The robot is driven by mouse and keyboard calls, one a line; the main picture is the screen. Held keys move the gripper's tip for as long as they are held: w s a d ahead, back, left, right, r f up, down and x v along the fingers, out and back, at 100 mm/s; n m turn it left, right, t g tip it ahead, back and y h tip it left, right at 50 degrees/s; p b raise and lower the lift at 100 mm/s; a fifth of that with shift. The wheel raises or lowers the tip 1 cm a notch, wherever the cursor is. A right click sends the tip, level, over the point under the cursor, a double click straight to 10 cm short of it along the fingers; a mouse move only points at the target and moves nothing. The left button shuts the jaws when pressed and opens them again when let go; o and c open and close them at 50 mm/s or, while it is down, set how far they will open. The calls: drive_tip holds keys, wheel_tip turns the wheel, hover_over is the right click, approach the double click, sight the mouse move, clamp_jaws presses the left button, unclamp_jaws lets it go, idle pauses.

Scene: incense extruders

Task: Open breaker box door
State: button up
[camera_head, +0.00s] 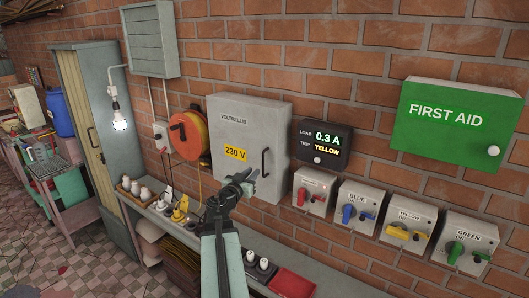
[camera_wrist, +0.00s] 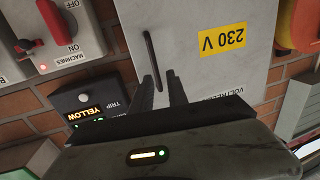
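The breaker box (camera_head: 250,130) is a grey wall cabinet with a yellow 230 V label (camera_head: 235,153), and its door looks shut. A thin black upright handle (camera_head: 264,162) sits near the door's right edge. My gripper (camera_head: 252,175) is in front of the door's lower part, close to the handle. In the wrist view the box door (camera_wrist: 195,45) appears turned over, with the handle (camera_wrist: 152,55) near the middle. The two dark fingers of my gripper (camera_wrist: 160,78) are apart, with one end of the handle showing between them. I cannot tell whether they touch it.
A black load display (camera_head: 325,143) is right of the box, with several switch boxes (camera_head: 362,207) below. A red-orange cable reel (camera_head: 188,133) is on its left. A shelf (camera_head: 217,232) with small fittings runs beneath. A green first aid box (camera_head: 455,128) hangs far right.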

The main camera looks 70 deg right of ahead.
sight(263, 162)
drive_tip(key=d, duration=0.3)
drive_tip(key=s+d, duration=0.1)
drive_tip(key=d, duration=0.2)
drive_tip(key=d+r, duration=0.1)
drive_tip(key=d, duration=0.2)
drive_tip(key=shift+s, duration=0.4)
drive_tip(key=shift+a, duration=0.15)
clamp_jaws()
drive_tip(key=shift+s+f, duration=0.1)
idle(0.6)
